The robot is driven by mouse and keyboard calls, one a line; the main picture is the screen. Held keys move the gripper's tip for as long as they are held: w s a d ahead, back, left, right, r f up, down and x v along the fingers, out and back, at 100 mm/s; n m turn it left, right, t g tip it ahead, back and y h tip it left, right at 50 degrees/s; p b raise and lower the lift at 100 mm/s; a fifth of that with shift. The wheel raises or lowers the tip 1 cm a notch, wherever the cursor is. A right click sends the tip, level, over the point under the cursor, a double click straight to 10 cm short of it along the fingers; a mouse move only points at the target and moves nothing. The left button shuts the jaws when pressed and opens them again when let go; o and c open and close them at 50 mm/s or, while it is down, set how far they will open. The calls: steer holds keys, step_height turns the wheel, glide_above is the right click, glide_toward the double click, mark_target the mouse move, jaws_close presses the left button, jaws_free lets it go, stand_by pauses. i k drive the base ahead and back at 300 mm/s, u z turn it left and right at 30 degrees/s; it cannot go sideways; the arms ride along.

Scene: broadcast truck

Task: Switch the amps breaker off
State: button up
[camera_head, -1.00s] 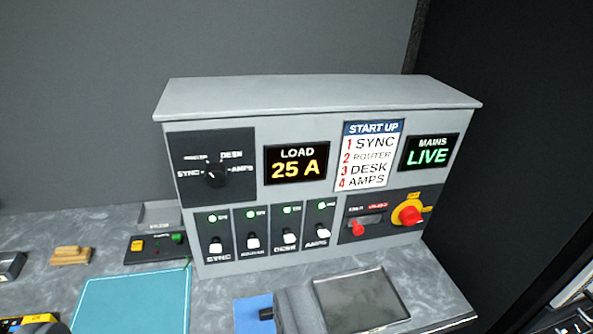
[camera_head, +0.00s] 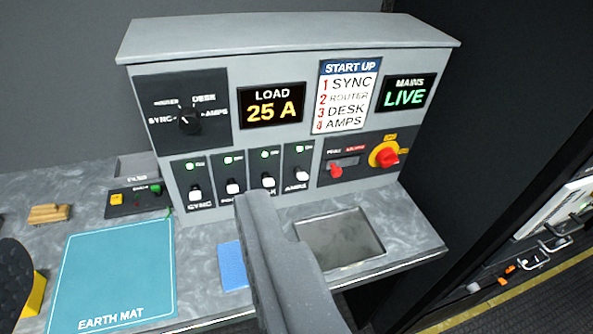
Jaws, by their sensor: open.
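The amps breaker (camera_head: 298,168) is the rightmost of several black breaker panels on the console's lower front. Its white toggle points down toward me, and a small green lamp is lit above it. The other breakers' toggles look alike, with green lamps lit; the desk label is partly hidden. My gripper (camera_head: 128,240) is open and empty, its fingers wide apart at the bottom of the view. A grey finger rises below the desk and amps breakers, apparently in front of the console; a dark finger is at the left edge. The load display (camera_head: 271,105) reads 25 A.
A rotary selector (camera_head: 189,121), a start-up list (camera_head: 347,97), a LIVE mains display (camera_head: 408,91), a red switch (camera_head: 337,169) and a red-yellow knob (camera_head: 388,156) share the console. The earth mat (camera_head: 115,270) lies left; a recessed tray (camera_head: 340,239) sits right.

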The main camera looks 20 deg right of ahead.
mark_target(301, 175)
steer(key=u, duration=1.65)
steer(key=k, duration=0.95)
steer(key=z, duration=1.6)
steer(key=i, duration=0.9)
steer(key=z, duration=0.1)
